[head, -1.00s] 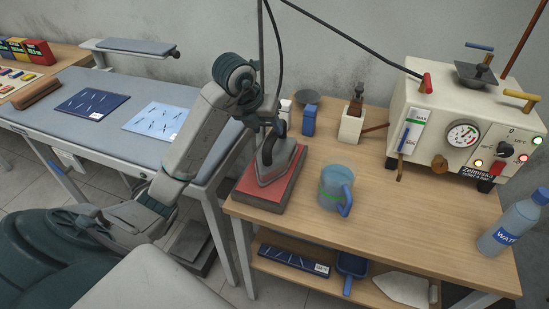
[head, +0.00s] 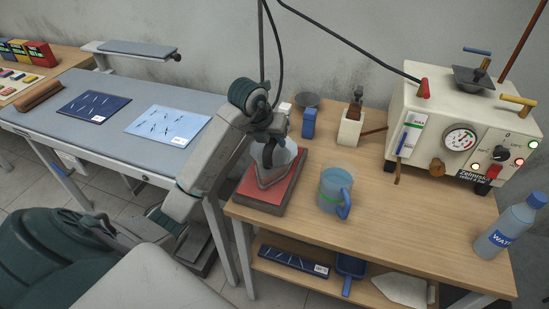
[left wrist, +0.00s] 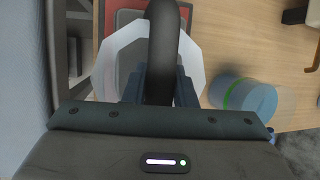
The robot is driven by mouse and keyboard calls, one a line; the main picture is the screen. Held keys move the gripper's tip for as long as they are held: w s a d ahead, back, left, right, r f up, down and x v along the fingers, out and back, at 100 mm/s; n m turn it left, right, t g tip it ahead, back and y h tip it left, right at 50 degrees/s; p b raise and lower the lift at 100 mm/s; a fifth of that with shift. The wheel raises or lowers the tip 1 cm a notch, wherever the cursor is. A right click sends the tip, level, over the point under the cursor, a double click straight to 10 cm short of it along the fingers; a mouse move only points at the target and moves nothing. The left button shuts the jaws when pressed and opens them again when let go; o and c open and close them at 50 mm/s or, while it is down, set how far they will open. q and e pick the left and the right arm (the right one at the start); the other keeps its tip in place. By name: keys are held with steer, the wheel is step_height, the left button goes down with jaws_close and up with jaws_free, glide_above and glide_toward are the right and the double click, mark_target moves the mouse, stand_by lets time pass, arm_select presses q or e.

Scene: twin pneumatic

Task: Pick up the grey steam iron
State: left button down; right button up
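The grey steam iron (head: 279,166) rests on a red pad (head: 262,192) at the table's left end. My left gripper (head: 268,150) is down over it and hides most of its handle in the head view. In the left wrist view, the black handle (left wrist: 162,50) runs between the two fingers of my left gripper (left wrist: 161,88), with the iron's pale body (left wrist: 122,55) below. I see no clear gap between fingers and handle, but cannot tell whether they are clamped. My right gripper is not in view.
A blue mug (head: 335,190) stands close to the right of the pad; it also shows in the left wrist view (left wrist: 245,97). A cream steam generator (head: 455,125) and a water bottle (head: 508,225) stand farther right. A hose and cable hang behind the iron.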

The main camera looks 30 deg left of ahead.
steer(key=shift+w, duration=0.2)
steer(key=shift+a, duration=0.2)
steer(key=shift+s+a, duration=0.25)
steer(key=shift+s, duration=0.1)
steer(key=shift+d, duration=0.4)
arm_select(q)
steer(key=shift+w+r, duration=0.1)
steer(key=shift+w, duration=0.05)
steer(key=shift+a, duration=0.1)
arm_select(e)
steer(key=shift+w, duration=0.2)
arm_select(q)
steer(key=shift+r, duration=0.1)
